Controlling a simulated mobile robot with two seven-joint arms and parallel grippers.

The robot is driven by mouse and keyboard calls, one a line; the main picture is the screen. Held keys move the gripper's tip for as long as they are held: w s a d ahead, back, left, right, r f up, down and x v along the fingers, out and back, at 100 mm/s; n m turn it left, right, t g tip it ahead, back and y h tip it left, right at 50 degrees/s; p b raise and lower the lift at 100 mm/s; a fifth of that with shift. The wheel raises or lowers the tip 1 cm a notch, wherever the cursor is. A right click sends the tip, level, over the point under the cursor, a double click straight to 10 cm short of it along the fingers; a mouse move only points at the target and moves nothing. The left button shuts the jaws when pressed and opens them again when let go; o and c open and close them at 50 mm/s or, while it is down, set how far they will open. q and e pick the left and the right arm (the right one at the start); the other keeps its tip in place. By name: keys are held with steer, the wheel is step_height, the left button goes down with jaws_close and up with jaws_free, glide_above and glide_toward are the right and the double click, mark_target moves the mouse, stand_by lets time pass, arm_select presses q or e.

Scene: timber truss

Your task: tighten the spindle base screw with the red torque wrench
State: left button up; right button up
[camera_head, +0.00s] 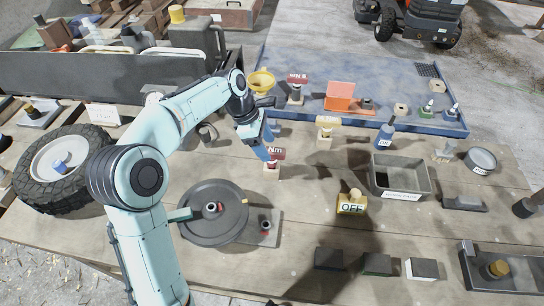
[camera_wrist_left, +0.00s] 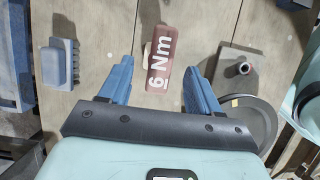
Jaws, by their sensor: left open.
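A red torque wrench (camera_head: 277,154) marked "Nm" stands on a small light wooden block on the bench. In the left wrist view its red top (camera_wrist_left: 160,62) reads "6 Nm". My left gripper (camera_head: 268,150) is open beside it, and in the wrist view the two blue fingers stand apart on either side below the red top, without visible contact. A grey plate (camera_head: 270,238) with a short post (camera_head: 265,224) lies beside the large grey disc (camera_head: 232,198); the post also shows in the wrist view (camera_wrist_left: 244,68). I cannot make out which screw is the spindle base screw. My right gripper does not show.
Another red-topped tool (camera_head: 297,78) and an orange box (camera_head: 340,95) are on the blue tray (camera_head: 410,75). A yellow-topped tool (camera_head: 327,122), a grey bin (camera_head: 425,182) and a yellow "OFF" block (camera_head: 352,206) stand to the right. A wheel (camera_head: 85,160) lies left.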

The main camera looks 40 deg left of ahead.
mark_target(271, 150)
arm_select(q)
steer(key=b+x, duration=0.1)
steer(key=x, duration=0.4)
steer(key=shift+w+d+f, duration=0.1)
steer(key=shift+w+d, duration=0.1)
steer(key=shift+d, duration=0.1)
jaws_close()
